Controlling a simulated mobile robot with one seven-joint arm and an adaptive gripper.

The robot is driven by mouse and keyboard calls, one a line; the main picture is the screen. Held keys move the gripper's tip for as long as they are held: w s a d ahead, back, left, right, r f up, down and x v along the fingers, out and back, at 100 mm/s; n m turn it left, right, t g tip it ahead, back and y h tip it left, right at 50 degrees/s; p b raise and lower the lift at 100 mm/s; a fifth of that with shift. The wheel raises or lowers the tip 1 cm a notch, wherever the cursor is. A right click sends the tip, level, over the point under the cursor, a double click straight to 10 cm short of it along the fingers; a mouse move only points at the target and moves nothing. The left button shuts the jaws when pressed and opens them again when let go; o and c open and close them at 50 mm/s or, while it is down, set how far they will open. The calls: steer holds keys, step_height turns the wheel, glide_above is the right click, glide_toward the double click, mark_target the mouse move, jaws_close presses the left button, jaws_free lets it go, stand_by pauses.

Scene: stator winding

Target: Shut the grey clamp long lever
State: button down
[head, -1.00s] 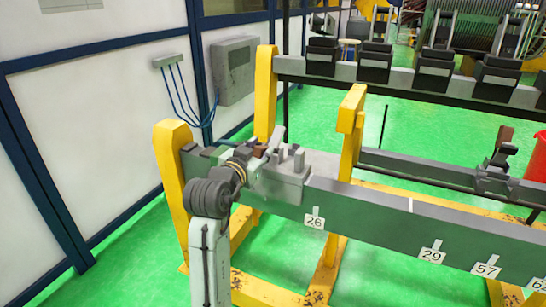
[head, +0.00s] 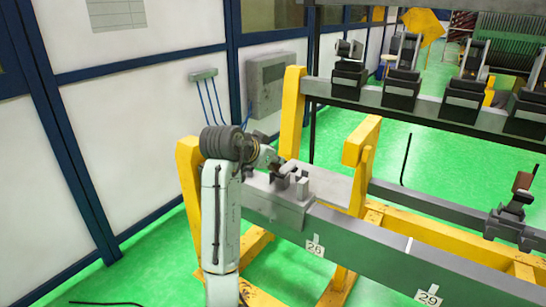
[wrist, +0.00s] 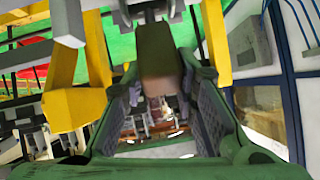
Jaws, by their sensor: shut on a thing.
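The grey clamp (head: 276,204) is a blocky piece with short upright prongs, on the left end of the long grey beam (head: 365,252). My gripper (head: 277,163) is just above and behind these prongs in the head view, where it hides most of the lever. In the wrist view my gripper (wrist: 160,82) has its two green fingers with grey pads on either side of a brown, block-like lever end (wrist: 158,52). The fingers are shut on it. How far the lever is tilted cannot be told.
Yellow posts (head: 294,110) and a yellow bracket (head: 362,142) stand close behind and beside the clamp. A rear beam carries several dark clamps (head: 403,92). Another clamp (head: 512,215) sits to the right. A white wall (head: 120,135) is at left.

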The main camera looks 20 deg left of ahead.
steer(key=shift+w+g, duration=0.2)
steer(key=shift+g, duration=0.1)
steer(key=shift+f, duration=0.1)
steer(key=c, duration=1.4)
jaws_free()
steer(key=shift+a, duration=0.15)
steer(key=shift+o, duration=0.6)
steer(key=shift+r, duration=0.2)
steer(key=v, duration=1.1)
steer(key=shift+s+r, duration=0.3)
steer(key=shift+s, duration=0.05)
